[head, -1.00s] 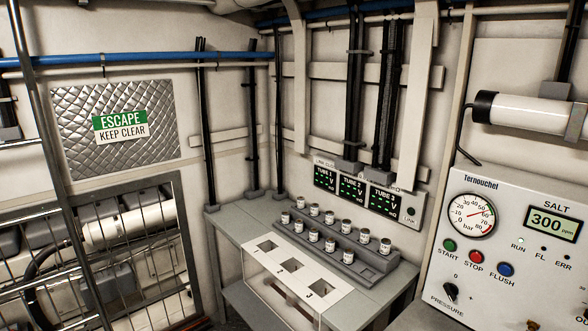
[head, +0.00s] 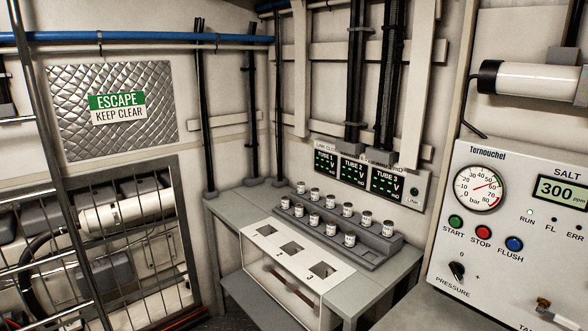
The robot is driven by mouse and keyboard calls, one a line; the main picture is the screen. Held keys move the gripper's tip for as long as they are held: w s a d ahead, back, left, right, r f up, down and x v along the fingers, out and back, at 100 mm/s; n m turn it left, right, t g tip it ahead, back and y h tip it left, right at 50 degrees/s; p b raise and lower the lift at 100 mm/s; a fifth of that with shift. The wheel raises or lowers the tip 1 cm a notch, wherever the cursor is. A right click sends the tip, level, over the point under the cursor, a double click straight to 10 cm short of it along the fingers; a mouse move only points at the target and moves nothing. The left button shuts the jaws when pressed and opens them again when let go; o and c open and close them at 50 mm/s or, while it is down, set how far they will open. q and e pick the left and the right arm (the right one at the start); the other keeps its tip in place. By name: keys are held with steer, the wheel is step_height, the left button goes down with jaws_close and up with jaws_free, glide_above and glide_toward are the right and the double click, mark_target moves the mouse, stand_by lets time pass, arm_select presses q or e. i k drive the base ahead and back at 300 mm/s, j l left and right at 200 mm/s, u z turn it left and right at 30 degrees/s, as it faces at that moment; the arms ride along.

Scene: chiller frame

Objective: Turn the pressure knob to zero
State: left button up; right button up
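The pressure knob (head: 457,271) is a small black knob on the white control panel (head: 500,255) at the right of the head view. It is above the word PRESSURE, with a 0 mark above it and a plus mark to its right. It seems to point up and left of the 0 mark, but it is too small to be sure. The round bar gauge (head: 480,188) above it has its needle pointing up and right, around the 60 mark. Neither of my grippers is in view.
Green START (head: 456,222), red STOP (head: 483,232) and blue FLUSH (head: 514,244) buttons sit above the knob. A brass-coloured fitting (head: 545,305) is low on the panel. A grey bench (head: 235,205) with canisters stands left of it.

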mark_target(458, 270)
steer(key=z, duration=1.4)
